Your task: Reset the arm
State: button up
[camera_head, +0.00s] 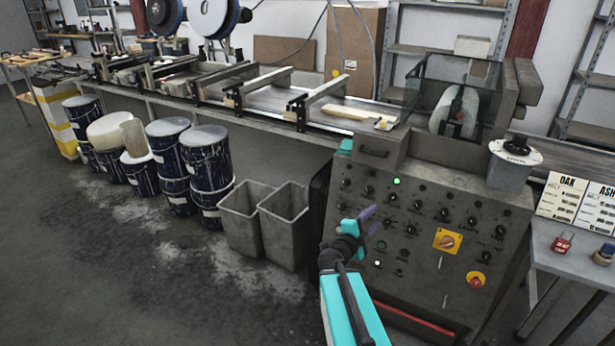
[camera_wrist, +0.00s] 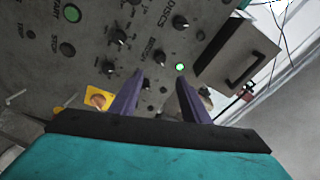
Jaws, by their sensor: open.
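My gripper (camera_head: 368,222) is in front of the grey control panel (camera_head: 345,222), left of its middle in the head view. In the wrist view my gripper (camera_wrist: 156,90) shows two purple fingers spread apart with nothing between them. The panel (camera_wrist: 90,25) fills much of that view, tilted, with black knobs and a lit green lamp (camera_wrist: 180,67) beyond the fingertips. The lamp (camera_head: 397,181) also shows above my gripper in the head view. I cannot tell the exact gap between fingertips and panel; no contact is visible.
A yellow-backed switch (camera_head: 447,240) and a red stop button (camera_head: 476,282) sit on the panel's right. Two grey bins (camera_head: 262,215) and several dark blue drums (camera_head: 206,160) stand left of it. A side table (camera_head: 570,255) holds a red padlock (camera_head: 563,242).

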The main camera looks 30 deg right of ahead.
jog(key=w+a+f+n+t+y, duration=0.3)
jog(key=w+a+f+n+y, duration=0.15)
jog(key=a+f, duration=0.5)
jog(key=w+a+f+n+t+y, duration=0.25)
jog(key=a+f+n, duration=0.3)
jog(key=a, duration=0.65)
jog(key=s+a+f+n+g+y, duration=0.2)
jog(key=a+f+n+y, duration=0.5)
jog(key=a+f, duration=0.7)
jog(key=s+a+f+n+g+y, duration=0.2)
jog(key=s+a+f+n+g, duration=0.15)
jog(key=s+a+f, duration=0.35)
jog(key=s+a+f+n+g+y, duration=0.25)
jog(key=s+a+f+g, duration=0.2)
jog(key=s, duration=0.55)
jog(key=s+d+n+g+h, duration=0.2)
jog(key=s+g, duration=0.6)
jog(key=s, duration=0.9)
jog(key=d+r+n, duration=0.1)
jog(key=d+n, duration=0.1)
jog(key=d, duration=0.1)
jog(key=shift+s+h, duration=0.3)
jog(key=shift+h, duration=0.05)
